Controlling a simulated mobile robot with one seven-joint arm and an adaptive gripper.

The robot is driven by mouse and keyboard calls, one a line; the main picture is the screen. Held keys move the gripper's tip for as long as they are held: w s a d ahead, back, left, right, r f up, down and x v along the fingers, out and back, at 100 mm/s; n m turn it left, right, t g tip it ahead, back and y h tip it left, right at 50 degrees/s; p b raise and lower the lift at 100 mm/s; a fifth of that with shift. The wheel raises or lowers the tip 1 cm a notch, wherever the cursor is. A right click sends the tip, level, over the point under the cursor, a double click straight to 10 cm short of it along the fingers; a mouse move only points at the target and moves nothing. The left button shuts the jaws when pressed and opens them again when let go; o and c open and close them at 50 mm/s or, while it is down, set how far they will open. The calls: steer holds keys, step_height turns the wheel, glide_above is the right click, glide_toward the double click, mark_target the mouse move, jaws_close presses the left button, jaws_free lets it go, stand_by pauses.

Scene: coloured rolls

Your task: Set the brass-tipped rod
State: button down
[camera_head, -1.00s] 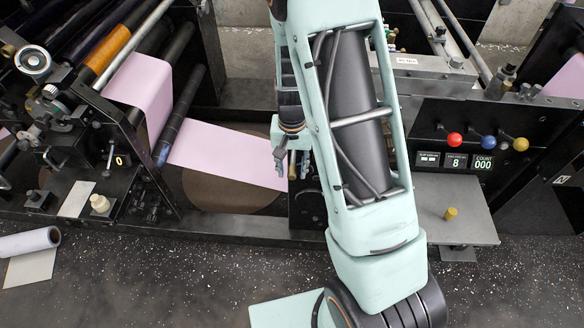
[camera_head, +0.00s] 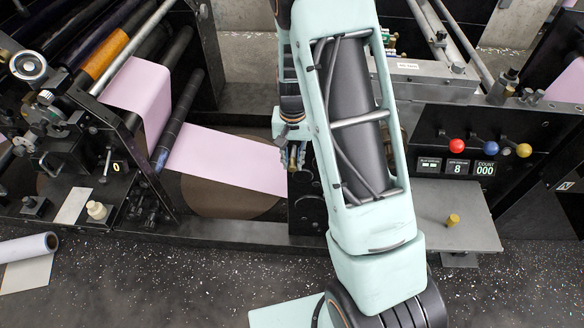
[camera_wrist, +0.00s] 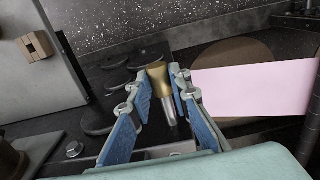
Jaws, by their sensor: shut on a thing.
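My gripper (camera_wrist: 162,80) has its two blue-padded fingers closed around a short rod with a brass end (camera_wrist: 157,76) and a silvery shaft (camera_wrist: 169,108). The brass end points away from the wrist, toward dark machine parts with round shapes. I cannot tell whether the rod touches them. In the head view my gripper (camera_head: 296,158) is small, beside the right end of the pink web, and partly hidden by my arm. The rod is not clear there.
The pink web (camera_head: 227,158) runs over rollers left of my gripper. A grey plate (camera_head: 433,205) at right carries a small brass-coloured peg (camera_head: 453,220). Red, blue and yellow knobs (camera_head: 489,149) sit above it. A white roll (camera_head: 28,247) lies on the floor at left.

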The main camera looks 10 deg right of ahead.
mark_target(293, 161)
steer(key=shift+w+d+r, duration=0.1)
steer(key=shift+w, duration=0.2)
steer(key=c, duration=1.8)
jaws_free()
steer(key=shift+o, duration=0.2)
steer(key=shift+s, duration=0.1)
step_height(293, 161, up, 12)
